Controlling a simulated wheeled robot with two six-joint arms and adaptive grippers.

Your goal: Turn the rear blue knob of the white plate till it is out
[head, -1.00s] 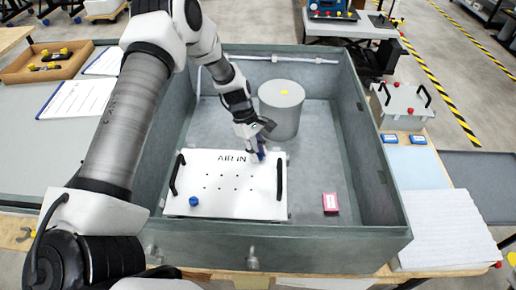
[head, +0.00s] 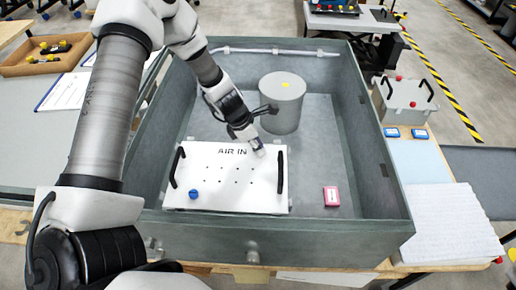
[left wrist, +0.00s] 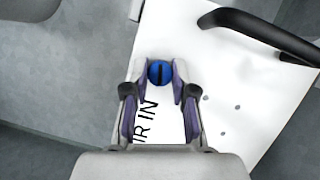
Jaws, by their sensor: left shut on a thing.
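The white plate (head: 226,186) marked AIR IN lies inside the grey box, with a black handle at each side. It also shows in the left wrist view (left wrist: 225,95). The rear blue knob (left wrist: 160,72) sits near the plate's rear edge, with a dark slot across its top. My left gripper (head: 257,150) is over it, its fingertips on either side of the knob and shut on it. In the head view the gripper hides this knob. The front blue knob (head: 194,194) is at the plate's front left. My right gripper is not in view.
A grey cylinder (head: 282,104) stands behind the plate, close to my left wrist. The floor between cylinder and right wall is clear.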

